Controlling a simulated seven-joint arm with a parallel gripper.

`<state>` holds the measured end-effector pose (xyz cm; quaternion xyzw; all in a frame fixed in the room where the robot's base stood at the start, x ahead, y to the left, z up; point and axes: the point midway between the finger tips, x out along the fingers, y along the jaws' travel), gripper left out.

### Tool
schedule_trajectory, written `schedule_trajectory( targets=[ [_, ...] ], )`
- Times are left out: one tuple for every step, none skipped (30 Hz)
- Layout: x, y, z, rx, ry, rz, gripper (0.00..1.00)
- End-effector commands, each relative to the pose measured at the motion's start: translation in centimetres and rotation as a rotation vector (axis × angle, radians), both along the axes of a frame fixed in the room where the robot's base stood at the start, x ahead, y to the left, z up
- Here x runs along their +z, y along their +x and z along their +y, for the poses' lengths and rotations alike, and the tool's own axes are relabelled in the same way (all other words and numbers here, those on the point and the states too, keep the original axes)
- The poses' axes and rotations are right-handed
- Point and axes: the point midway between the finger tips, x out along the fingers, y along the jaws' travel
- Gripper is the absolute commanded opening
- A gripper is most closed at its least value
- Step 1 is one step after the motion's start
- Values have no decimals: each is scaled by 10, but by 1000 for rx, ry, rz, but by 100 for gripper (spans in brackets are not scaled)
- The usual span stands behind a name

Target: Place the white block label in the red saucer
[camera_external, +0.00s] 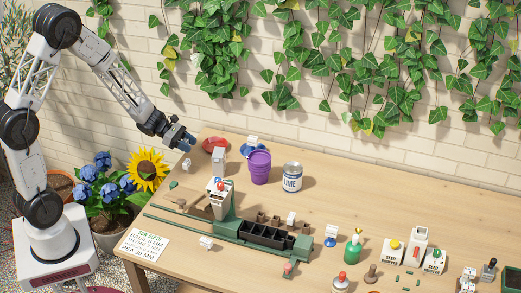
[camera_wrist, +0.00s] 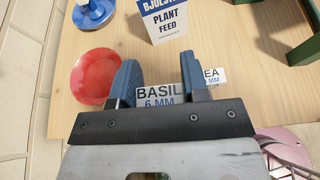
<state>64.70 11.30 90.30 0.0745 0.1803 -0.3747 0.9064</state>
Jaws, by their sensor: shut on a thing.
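My gripper (camera_external: 186,143) is above the table's left end, to the left of the red saucer (camera_external: 214,143). In the wrist view its blue fingers (camera_wrist: 160,78) are closed on a white block label (camera_wrist: 160,97) reading "BASIL 6 MM". In the wrist view the red saucer (camera_wrist: 96,72) lies just left of the left finger, apart from the held label, and looks empty. Another white label (camera_wrist: 211,76), its text partly hidden by the right finger, shows to the right. The held label is hard to make out in the external view.
The plant feed box (camera_wrist: 165,20) shows ahead in the wrist view. A small white block (camera_external: 186,165) is below the gripper.

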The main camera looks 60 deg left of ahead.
Motion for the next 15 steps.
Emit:
schedule_trajectory(
  targets=[
    [-1, 8, 1, -1, 0, 0, 19],
    [-2, 13, 2, -1, 0, 0, 19],
    [-2, 19, 3, -1, 0, 0, 19],
    [-3, 23, 3, -1, 0, 0, 19],
    [-3, 27, 4, -2, 0, 0, 19],
    [-4, 33, 5, -2, 0, 0, 19],
    [-4, 38, 6, -2, 0, 0, 19],
    [-5, 42, 6, -2, 0, 0, 19],
    [-5, 48, 8, -2, 0, 0, 19],
    [-6, 52, 8, -2, -1, 1, 19],
    [-6, 57, 9, -2, -1, 1, 19],
    [-6, 63, 10, -1, 0, -1, 19],
    [-7, 67, 11, -1, 0, -1, 19],
    [-7, 71, 12, -1, 0, 0, 19],
    [-8, 77, 13, -1, 0, 0, 19]
  ],
)
